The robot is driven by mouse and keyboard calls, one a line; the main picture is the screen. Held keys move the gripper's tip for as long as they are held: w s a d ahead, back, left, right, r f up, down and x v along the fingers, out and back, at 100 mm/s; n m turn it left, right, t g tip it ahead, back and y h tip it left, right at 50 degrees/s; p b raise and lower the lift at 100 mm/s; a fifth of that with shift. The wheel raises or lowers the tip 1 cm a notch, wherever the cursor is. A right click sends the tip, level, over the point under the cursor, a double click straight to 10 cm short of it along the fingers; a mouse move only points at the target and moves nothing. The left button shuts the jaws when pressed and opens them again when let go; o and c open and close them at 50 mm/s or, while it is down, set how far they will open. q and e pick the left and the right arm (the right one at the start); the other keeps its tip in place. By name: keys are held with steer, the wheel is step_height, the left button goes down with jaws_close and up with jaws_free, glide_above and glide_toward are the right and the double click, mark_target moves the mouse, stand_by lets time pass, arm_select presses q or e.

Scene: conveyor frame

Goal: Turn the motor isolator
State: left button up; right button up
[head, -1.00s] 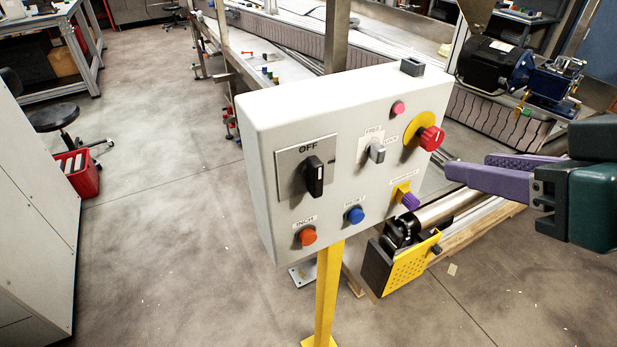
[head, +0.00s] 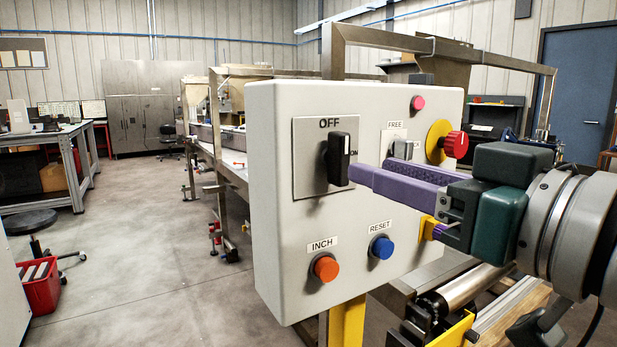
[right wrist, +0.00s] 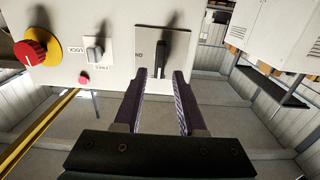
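The motor isolator is a black handle (head: 337,160) on a grey plate (head: 308,185) marked OFF above and ON at the right. The handle stands upright, with its white mark towards OFF. In the right wrist view the handle (right wrist: 160,52) lies ahead, in line with the gap between the fingers. My right gripper (head: 365,178) has purple fingers and comes from the right, its tips close to the handle's right side. In the right wrist view the gripper (right wrist: 159,76) is open, with the handle's end near the tips; contact cannot be told. My left gripper is not in view.
The white control box (head: 278,255) stands on a yellow post (head: 346,322). It carries an orange INCH button (head: 326,268), a blue RESET button (head: 381,247), a pink button (head: 418,103), a FREE switch (head: 403,150) and a red knob (head: 456,144).

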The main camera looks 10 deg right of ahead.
mark_target(346, 161)
steer(key=x, duration=0.6)
jaws_close()
